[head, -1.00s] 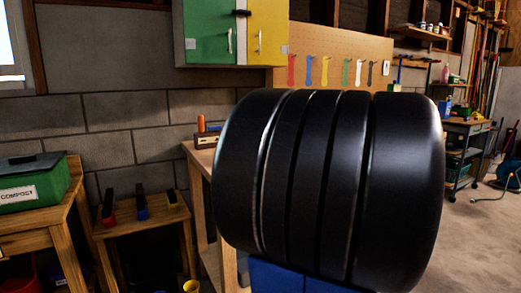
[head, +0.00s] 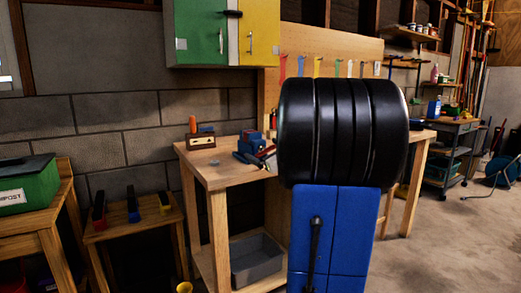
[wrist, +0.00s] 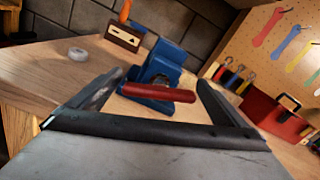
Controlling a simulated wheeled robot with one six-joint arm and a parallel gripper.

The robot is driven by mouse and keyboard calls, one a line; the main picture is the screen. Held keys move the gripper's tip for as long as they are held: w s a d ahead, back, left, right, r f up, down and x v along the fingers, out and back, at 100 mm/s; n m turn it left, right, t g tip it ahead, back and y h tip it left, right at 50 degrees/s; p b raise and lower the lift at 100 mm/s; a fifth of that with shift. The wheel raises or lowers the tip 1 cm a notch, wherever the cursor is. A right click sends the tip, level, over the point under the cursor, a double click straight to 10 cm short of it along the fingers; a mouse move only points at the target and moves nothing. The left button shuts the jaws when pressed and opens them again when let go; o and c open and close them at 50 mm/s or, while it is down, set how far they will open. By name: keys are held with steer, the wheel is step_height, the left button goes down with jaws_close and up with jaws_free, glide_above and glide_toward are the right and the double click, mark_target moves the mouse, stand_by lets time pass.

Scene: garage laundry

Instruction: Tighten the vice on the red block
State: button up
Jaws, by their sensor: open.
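A blue vice (wrist: 160,68) stands on the wooden workbench (wrist: 55,62). In the head view the vice (head: 251,144) is small, on the bench's far part. A red bar-shaped piece (wrist: 158,93) lies level across the vice's near side; whether it is the block or the vice's handle I cannot tell. No other red piece shows in the jaws. My gripper (wrist: 160,84) is open, one dark finger on each side of the red piece, with gaps between. In the head view the gripper cannot be made out clearly.
A wooden box (wrist: 122,37) with an orange item stands behind left of the vice. A pale ring (wrist: 77,54) lies on the bench. A red toolbox (wrist: 272,116) is at the right, below the pegboard (wrist: 275,60). A grey bin (head: 257,262) sits on the bench's lower shelf.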

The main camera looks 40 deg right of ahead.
steer(key=shift+x, duration=1.45)
steer(key=c, duration=1)
steer(key=shift+c, duration=0.2)
steer(key=shift+m, duration=0.5)
steer(key=o, duration=1)
steer(key=shift+o, duration=0.2)
steer(key=shift+s, duration=0.2)
